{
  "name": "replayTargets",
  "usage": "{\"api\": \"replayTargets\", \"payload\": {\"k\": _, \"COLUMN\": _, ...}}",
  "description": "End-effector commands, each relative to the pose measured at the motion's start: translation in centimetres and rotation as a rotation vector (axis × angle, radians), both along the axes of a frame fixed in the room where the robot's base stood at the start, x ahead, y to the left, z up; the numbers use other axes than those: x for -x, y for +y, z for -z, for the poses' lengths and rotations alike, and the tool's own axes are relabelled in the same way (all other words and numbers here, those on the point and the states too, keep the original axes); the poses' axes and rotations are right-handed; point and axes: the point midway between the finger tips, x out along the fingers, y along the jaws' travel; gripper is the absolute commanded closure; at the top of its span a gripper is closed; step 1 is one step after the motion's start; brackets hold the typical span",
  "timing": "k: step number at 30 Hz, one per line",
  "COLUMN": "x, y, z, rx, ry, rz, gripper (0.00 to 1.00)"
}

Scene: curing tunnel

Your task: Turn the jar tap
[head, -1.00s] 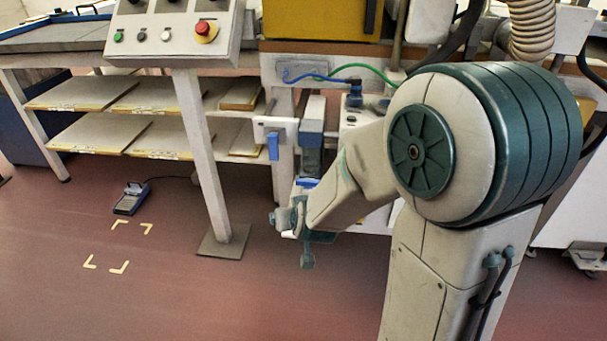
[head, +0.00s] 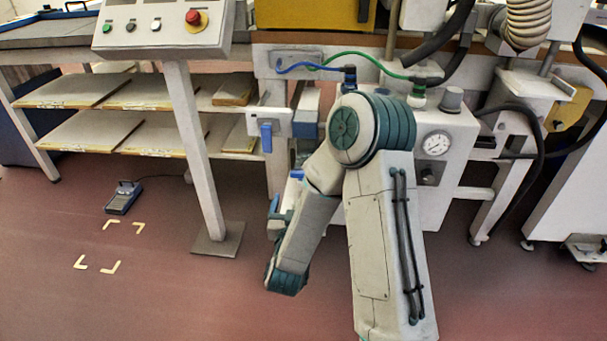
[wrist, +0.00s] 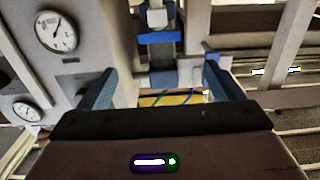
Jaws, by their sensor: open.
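The jar (head: 306,106) is a grey-blue upright body below the bench edge. A small blue piece (head: 297,174), which looks like its tap, shows low beneath it, partly covered by my arm. In the wrist view, a blue crosspiece (wrist: 160,37) on a pale fitting lies beyond my fingers; it may be the tap. My gripper (head: 274,206) is below and left of the blue piece in the head view, mostly hidden by my forearm. In the wrist view my gripper (wrist: 162,85) is open, its two blue fingers wide apart with nothing clearly held between them.
A white bracket with a blue handle (head: 266,138) hangs left of the jar. A white box with a gauge (head: 436,145) stands right. A control-panel post (head: 196,160) and shelves (head: 85,90) are at left. A foot pedal (head: 123,198) lies on the otherwise open floor.

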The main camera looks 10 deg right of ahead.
Motion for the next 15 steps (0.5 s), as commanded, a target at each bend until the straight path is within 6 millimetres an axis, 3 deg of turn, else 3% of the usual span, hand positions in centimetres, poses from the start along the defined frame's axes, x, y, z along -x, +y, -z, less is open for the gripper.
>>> {"api": "replayTargets", "payload": {"k": 15, "x": -9.6, "y": -3.3, "z": 0.1, "rx": -0.002, "ry": -0.002, "rz": 0.004, "gripper": 0.13}}
